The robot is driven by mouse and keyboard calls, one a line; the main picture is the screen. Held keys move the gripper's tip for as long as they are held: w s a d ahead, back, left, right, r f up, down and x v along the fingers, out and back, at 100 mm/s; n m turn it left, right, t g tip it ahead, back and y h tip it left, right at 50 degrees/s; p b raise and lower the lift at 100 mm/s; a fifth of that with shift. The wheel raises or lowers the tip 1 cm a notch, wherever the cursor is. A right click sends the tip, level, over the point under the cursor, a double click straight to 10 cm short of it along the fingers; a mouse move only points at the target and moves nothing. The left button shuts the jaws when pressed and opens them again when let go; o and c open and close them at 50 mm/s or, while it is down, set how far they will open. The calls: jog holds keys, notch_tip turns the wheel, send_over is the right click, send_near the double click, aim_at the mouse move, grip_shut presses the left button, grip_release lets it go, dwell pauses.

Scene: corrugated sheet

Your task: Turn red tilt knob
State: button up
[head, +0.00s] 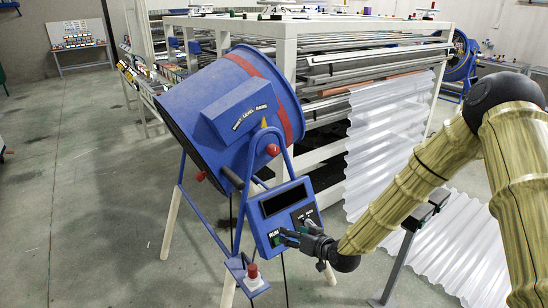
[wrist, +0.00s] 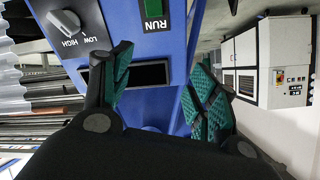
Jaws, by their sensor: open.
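A blue drum machine (head: 215,105) stands tilted on a blue frame with pale legs. A red knob (head: 273,150) sits on the drum's near side, at the top of the frame. A second red knob (head: 200,176) shows at the drum's lower left, and a red-topped part (head: 252,270) sits low on the frame. I cannot tell by label which is the tilt knob. My gripper (head: 288,238) is open in front of the control panel, below and right of the near red knob. In the wrist view my gripper (wrist: 165,85) has its green-padded fingers apart with nothing between them. No red knob shows there.
The control panel has a green RUN button (wrist: 152,14), a grey LOW/HIGH knob (wrist: 64,21) and a dark display (head: 284,199). Wavy clear sheets (head: 385,140) hang behind my arm, beside a white rack (head: 290,50). Open floor (head: 90,200) lies left.

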aim_at(275, 152)
jog(key=w+r+n+t+y+b, duration=0.1)
jog(key=w+r+t+y, duration=0.1)
jog(key=w+r, duration=0.6)
jog(key=w+r+n+t+y, duration=0.15)
jog(key=w+r, duration=0.25)
jog(key=r, duration=0.8)
jog(key=shift+m+t, duration=0.25)
jog(key=p+x, duration=0.2)
jog(key=x, duration=0.9)
jog(key=shift+s+a+p, duration=0.1)
jog(key=shift+s+p, duration=0.05)
jog(key=shift+p, duration=0.15)
jog(key=c, duration=1)
